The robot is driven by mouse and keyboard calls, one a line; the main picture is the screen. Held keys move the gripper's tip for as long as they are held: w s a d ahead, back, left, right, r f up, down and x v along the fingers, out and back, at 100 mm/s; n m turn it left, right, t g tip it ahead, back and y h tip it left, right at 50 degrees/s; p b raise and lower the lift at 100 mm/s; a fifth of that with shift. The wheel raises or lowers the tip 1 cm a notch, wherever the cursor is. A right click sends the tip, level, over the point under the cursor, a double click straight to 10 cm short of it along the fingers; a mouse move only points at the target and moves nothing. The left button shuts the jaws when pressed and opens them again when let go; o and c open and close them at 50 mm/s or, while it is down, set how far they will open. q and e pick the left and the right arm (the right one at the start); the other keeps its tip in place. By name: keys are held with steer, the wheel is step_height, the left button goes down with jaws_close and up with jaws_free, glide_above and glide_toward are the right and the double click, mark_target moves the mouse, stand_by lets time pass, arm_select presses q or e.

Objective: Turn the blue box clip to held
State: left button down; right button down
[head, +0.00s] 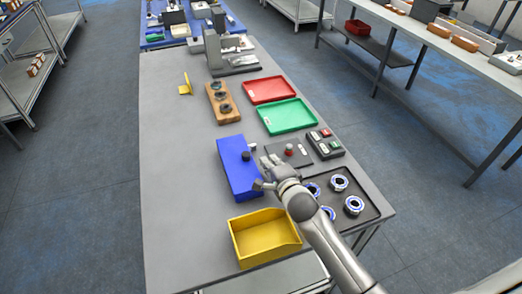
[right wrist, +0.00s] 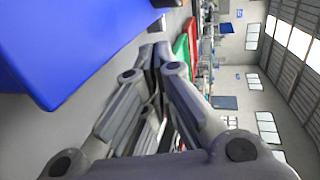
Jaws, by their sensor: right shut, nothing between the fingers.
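The blue box (head: 238,176) lies on the grey workbench. A dark round knob (head: 246,156) shows on its upper right part; I cannot tell for sure whether this is the clip or how it is turned. My right gripper (head: 264,172) is at the right side of the box, close to it. Its fingers are shut and empty. In the right wrist view the shut fingertips (right wrist: 155,50) are beside the large blue box (right wrist: 70,40), with a gap visible. No clip shows on the box there. My left gripper is not in view.
A yellow bin (head: 264,240) stands in front of the box. A dark tray (head: 372,208) with several ring parts is to the right. A panel with a red knob (head: 289,150) and a button box (head: 325,144) lie behind my gripper. The bench (head: 180,190) left of the box is clear.

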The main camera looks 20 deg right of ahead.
mark_target(251, 148)
steer(key=x, duration=0.7)
steer(key=shift+w+p, duration=0.15)
steer(key=shift+p, duration=0.2)
steer(key=shift+w+f, duration=0.25)
steer(key=shift+w, duration=0.2)
